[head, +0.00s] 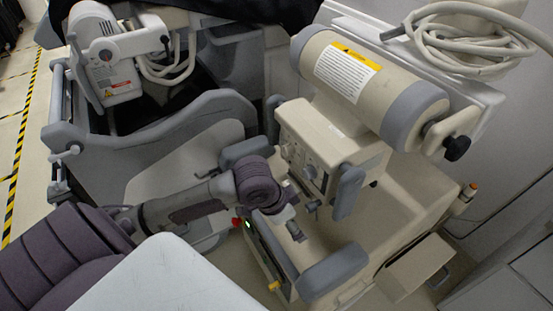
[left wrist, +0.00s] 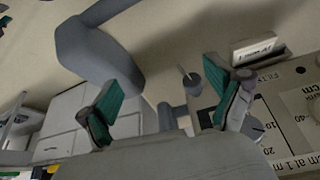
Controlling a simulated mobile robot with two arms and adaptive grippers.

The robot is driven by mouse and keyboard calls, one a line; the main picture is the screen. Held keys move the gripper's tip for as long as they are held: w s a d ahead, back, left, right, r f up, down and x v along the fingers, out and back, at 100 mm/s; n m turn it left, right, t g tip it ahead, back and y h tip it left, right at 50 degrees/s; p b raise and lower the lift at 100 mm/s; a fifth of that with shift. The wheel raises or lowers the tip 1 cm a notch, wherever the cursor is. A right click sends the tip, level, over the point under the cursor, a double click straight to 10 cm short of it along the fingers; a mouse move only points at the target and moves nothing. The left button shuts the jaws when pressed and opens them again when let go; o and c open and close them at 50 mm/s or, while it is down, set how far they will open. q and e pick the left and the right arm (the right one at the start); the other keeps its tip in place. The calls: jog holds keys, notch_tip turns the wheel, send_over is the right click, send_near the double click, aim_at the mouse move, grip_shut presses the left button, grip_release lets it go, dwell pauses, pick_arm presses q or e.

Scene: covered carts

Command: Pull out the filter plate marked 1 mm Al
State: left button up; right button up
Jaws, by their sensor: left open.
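In the left wrist view, a small pale plate or tab (left wrist: 258,48) stands out from the edge of the grey panel; its label appears to read 1 mm Al. The panel (left wrist: 285,75) bears the word FILTER and a printed scale. My left gripper (left wrist: 165,75) is open, with its two teal-padded fingers spread and nothing between them. The plate lies just beyond the right fingertip, outside the jaws; I cannot tell whether they touch. In the head view, my left gripper (head: 292,222) is beside the front of the beige machine (head: 318,145). The plate cannot be made out there. My right gripper is not in view.
A grey padded handle (head: 332,272) sticks out below the gripper, and another (head: 349,192) is to its right. A large cylinder (head: 362,82) tops the machine. A covered grey cart (head: 150,130) stands left. A white surface (head: 185,280) is in front.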

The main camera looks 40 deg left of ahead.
pick_arm(q)
jog(key=w+a+r+n, duration=0.2)
jog(key=w+a+r, duration=0.4)
jog(key=a+r, duration=0.4)
jog(key=shift+y, duration=0.4)
jog(key=x, duration=1.5)
jog(key=shift+s+a, duration=0.1)
jog(key=shift+a, duration=0.25)
jog(key=shift+p, duration=0.35)
jog(key=c, duration=1.3)
